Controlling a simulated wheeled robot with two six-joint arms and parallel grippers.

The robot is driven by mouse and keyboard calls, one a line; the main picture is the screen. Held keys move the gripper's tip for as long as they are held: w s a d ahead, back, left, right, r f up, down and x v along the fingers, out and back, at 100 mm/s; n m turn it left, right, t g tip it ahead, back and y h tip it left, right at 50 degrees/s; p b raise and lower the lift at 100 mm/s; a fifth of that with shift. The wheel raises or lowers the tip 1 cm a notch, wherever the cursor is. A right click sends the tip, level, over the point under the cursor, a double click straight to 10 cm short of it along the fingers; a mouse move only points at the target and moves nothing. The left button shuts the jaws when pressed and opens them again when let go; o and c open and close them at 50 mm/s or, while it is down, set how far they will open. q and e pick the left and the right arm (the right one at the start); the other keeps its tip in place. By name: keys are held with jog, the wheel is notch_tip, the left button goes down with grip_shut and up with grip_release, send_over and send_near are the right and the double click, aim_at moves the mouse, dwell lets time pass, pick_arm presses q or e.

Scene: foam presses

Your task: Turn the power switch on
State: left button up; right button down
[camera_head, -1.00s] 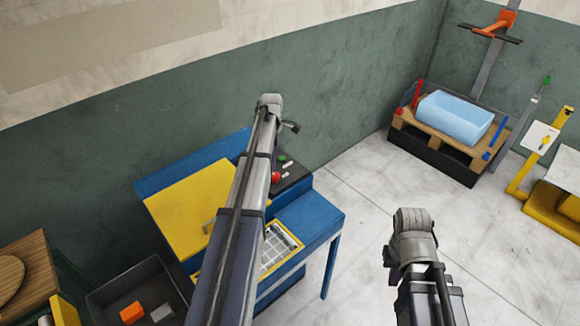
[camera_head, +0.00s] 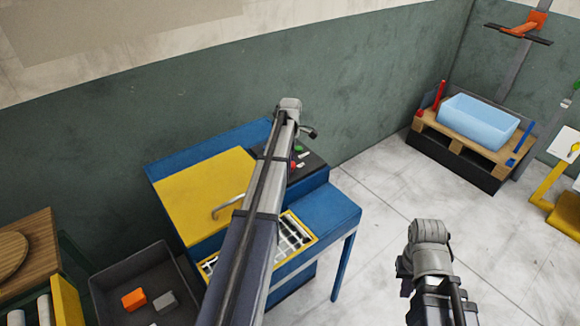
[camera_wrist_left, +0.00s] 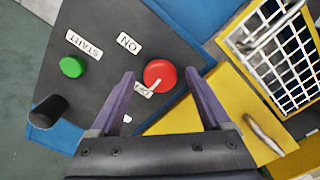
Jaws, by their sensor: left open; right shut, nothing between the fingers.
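The power switch (camera_wrist_left: 159,75) is a round red knob with a white pointer line on a dark control panel (camera_wrist_left: 95,20). Its pointer is turned toward the partly hidden OFF label (camera_wrist_left: 143,90). The ON label (camera_wrist_left: 129,43) is to its upper left. My left gripper (camera_wrist_left: 161,72) is open, its two purple fingers either side of the knob. I see a gap on both sides and cannot tell the depth. In the head view my left arm partly covers the panel (camera_head: 312,163) and hides its gripper.
The panel also has a green START button (camera_wrist_left: 72,67) and a black knob (camera_wrist_left: 47,112). The blue machine (camera_head: 335,208) has a yellow lid (camera_head: 190,190) with a handle and a metal grid (camera_head: 290,233). A dark bin (camera_head: 120,278) stands to the left.

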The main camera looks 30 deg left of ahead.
pick_arm(q)
jog(key=shift+c, duration=0.4)
grip_shut()
dwell(0.4)
jog(key=m, duration=1.3)
jog(key=shift+m, duration=2.3)
